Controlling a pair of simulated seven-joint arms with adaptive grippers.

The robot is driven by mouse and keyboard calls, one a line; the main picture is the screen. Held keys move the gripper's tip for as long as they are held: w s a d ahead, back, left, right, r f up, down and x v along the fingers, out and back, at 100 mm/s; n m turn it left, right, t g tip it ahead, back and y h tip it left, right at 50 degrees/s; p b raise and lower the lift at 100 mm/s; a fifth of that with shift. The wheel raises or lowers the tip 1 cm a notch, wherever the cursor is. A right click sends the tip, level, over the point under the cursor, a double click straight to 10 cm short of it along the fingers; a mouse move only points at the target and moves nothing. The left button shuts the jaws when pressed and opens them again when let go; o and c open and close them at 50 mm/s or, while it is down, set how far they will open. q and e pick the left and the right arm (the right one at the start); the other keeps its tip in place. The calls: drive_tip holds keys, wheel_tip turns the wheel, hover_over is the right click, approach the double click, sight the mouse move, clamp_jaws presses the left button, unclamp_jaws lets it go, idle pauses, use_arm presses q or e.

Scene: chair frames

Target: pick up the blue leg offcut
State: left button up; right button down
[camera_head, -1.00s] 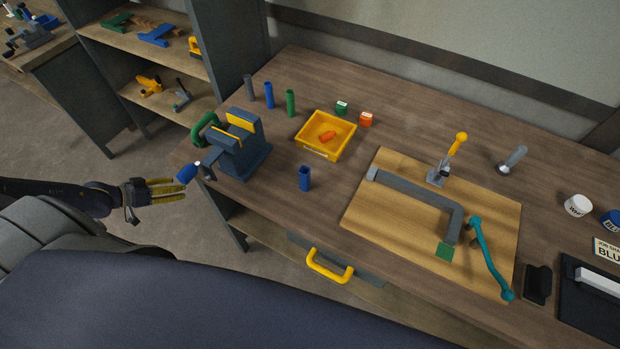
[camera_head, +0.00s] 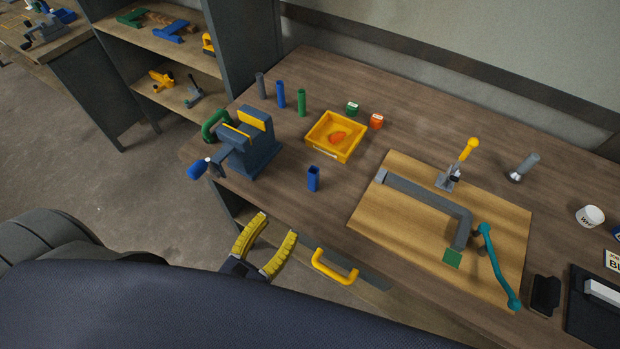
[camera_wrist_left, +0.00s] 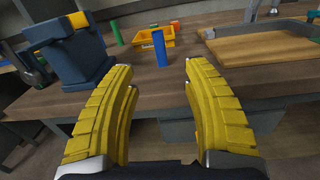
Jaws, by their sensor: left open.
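The blue leg offcut (camera_head: 313,179), a short hollow square piece, stands upright on the workbench close to its front edge. It also shows in the left wrist view (camera_wrist_left: 160,48), upright beyond my fingertips and between them in the picture. My left gripper (camera_head: 277,226) has yellow ridged fingers spread apart with nothing between them. It is in front of the bench's front edge, to the left of the drawer handle, short of the offcut and not touching it. In the left wrist view my left gripper (camera_wrist_left: 159,72) is open. My right gripper is not in view.
A vise (camera_head: 250,145) stands left of the offcut, and a yellow tray (camera_head: 350,152) behind it. Grey, blue and green upright tubes (camera_head: 281,94) stand at the back. A wooden board (camera_head: 400,225) lies to the right. A yellow drawer handle (camera_head: 335,268) juts out below the edge.

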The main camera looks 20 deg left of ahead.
use_arm(q)
drive_tip(key=n, duration=0.1)
approach(311, 175)
drive_tip(key=w, duration=0.3)
drive_tip(key=w+d, duration=0.1)
drive_tip(key=w, duration=0.1)
drive_tip(key=shift+w+d+f, duration=0.1)
drive_tip(key=shift+w+d, duration=0.1)
drive_tip(key=shift+w, duration=0.15)
drive_tip(key=shift+w+d, duration=0.15)
drive_tip(key=shift+w, duration=1.2)
drive_tip(key=shift+w+d, duration=0.2)
drive_tip(key=shift+w, duration=1.15)
drive_tip(key=shift+c, duration=0.3)
clamp_jaws()
